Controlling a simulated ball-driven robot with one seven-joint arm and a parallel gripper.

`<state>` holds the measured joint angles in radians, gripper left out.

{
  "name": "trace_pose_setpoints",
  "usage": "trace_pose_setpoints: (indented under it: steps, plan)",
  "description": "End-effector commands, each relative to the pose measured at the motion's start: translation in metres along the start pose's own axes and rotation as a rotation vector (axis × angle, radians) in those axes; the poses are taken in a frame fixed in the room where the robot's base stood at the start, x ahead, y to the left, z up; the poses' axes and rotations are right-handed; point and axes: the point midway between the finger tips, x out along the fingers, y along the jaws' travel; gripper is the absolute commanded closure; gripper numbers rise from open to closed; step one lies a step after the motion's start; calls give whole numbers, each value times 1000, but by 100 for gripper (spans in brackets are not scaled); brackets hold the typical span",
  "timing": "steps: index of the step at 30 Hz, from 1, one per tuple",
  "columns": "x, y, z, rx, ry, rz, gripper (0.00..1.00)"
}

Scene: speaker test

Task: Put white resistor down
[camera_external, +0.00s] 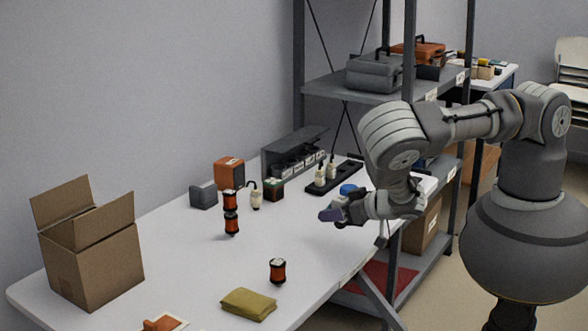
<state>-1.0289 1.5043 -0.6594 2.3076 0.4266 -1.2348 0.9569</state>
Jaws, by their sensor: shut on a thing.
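My gripper (342,211) is above the right part of the white table, pointing left. It is shut on a small purple-grey piece (329,215) that sticks out at its tips, apart from the tabletop. Most of this piece is hidden by the fingers, and I cannot tell whether it is the white resistor. A cream-white part with a dark wire (256,198) stands on the table to the left of my gripper. Two similar cream-white parts (320,175) stand in a black tray (347,176) behind my gripper.
Black-and-orange spools (278,271) stand on the white table (190,262). A yellow cloth (248,304) lies at the front, and an open cardboard box (95,262) stands at the left. A blue round thing (348,189) is close behind my gripper. The table's middle is clear.

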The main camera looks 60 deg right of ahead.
Motion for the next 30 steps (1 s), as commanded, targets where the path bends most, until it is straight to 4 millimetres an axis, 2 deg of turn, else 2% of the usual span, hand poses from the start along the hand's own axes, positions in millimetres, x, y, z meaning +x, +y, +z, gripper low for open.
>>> trace_pose_setpoints:
  steps: [7, 18, 19, 22, 30]
  plan:
    - [15, 0, 37, -1, -2, 0, 89]
    - [17, 0, 41, 0, -1, 0, 89]
    - [17, 0, 41, 0, -1, 0, 55]
    - [17, 0, 41, 0, -1, -1, 32]
    - [17, 0, 41, -1, -1, -1, 32]
